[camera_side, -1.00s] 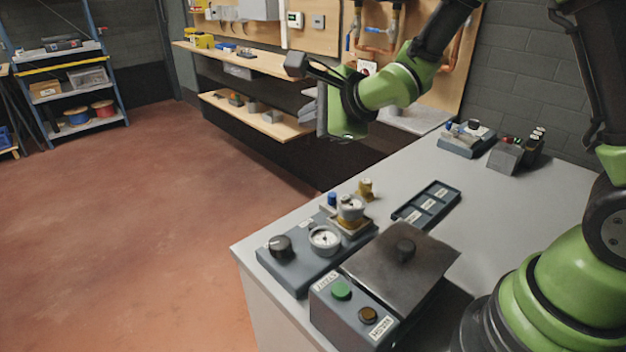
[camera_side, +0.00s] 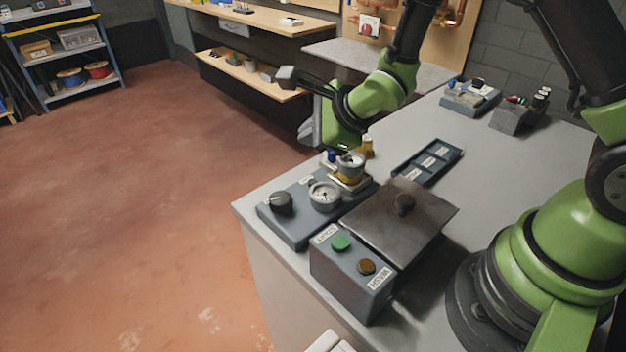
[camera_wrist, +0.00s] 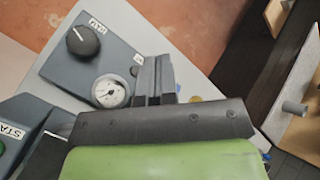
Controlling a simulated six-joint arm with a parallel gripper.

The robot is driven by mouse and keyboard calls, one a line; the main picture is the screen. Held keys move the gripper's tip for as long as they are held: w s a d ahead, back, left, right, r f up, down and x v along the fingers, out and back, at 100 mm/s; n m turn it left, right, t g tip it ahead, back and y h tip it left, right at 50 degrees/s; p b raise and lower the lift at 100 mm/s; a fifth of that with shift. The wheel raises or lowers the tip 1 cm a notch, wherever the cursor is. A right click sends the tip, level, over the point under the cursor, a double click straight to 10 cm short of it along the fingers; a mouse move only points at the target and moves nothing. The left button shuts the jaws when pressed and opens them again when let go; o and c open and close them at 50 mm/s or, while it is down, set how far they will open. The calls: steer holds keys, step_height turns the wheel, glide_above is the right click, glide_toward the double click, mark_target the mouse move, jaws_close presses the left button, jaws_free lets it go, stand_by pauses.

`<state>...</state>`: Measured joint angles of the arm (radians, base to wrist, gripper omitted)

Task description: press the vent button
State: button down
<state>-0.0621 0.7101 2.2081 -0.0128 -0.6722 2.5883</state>
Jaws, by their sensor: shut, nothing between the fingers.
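No label reading vent is legible, so I cannot tell which button is the vent button. In the side view, a grey box at the front carries a green button (camera_side: 340,242) and a brown button (camera_side: 367,267); the label beside the brown one is unreadable. Behind it, a grey panel (camera_side: 290,228) carries a black knob (camera_side: 281,203), a round gauge (camera_side: 324,196) and a brass-and-metal fitting (camera_side: 351,167). A small blue part (camera_side: 331,157) is beside the fitting. My gripper (camera_wrist: 154,76) is shut and empty, above the panel's far end; its fingertips hide what lies under them.
Bare worktop (camera_side: 480,175) lies to the right. My arm base stands at the right edge.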

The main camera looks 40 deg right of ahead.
mark_target(313, 183)
steer(key=shift+f, duration=3.35)
steer(key=shift+s+f, duration=0.1)
steer(key=shift+f, duration=0.4)
steer(key=shift+d+f, duration=0.2)
steer(key=shift+f, duration=0.35)
steer(key=shift+s, duration=0.1)
steer(key=shift+s+d+r, duration=0.25)
steer(key=shift+s+r, duration=0.05)
steer(key=shift+s, duration=0.1)
stand_by(0.4)
steer(key=shift+w+a+r, duration=0.1)
steer(key=shift+a+r, duration=0.05)
steer(key=shift+r, duration=2.5)
